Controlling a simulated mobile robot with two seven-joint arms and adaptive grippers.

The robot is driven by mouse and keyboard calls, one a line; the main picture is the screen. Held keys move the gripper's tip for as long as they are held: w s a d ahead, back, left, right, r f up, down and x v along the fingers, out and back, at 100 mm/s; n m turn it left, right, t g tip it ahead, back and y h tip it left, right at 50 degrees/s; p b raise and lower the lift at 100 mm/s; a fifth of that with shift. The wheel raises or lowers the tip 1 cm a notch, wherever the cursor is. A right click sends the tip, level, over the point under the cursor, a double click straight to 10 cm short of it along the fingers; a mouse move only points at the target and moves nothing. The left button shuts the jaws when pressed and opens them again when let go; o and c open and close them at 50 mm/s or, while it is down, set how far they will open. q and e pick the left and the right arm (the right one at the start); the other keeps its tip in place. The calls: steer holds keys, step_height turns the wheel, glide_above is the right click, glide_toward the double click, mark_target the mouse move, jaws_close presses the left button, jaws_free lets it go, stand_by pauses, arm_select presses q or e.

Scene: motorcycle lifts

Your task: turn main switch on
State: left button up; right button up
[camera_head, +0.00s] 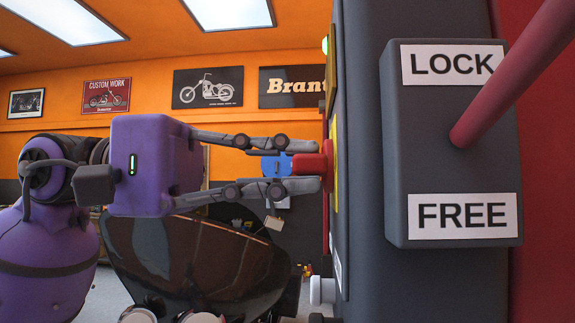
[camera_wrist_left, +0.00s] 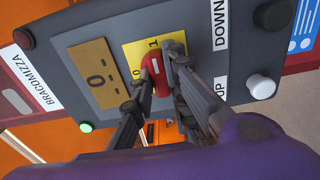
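The main switch is a red knob (camera_head: 312,165) on a yellow plate (camera_head: 334,165) at the side of the grey control box. In the left wrist view the red knob (camera_wrist_left: 149,72) stands on the yellow plate (camera_wrist_left: 132,52), marked 0 and 1. Which mark it points to is hard to tell. My left gripper (camera_head: 308,166) comes in level from the left. Its two fingers lie above and below the knob and appear to touch it. In the wrist view the fingers (camera_wrist_left: 157,82) flank the knob and hide part of it. My right gripper is not in view.
The panel has a lit green lamp (camera_wrist_left: 86,127), a white button (camera_wrist_left: 261,87), a black button (camera_wrist_left: 273,14) and UP and DOWN labels. A LOCK/FREE box (camera_head: 450,145) with a red lever (camera_head: 510,75) stands at the right. A dark motorcycle part (camera_head: 195,260) is behind my gripper.

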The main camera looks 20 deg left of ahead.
arm_select(q)
steer(key=o, duration=0.4)
steer(key=v, duration=1.2)
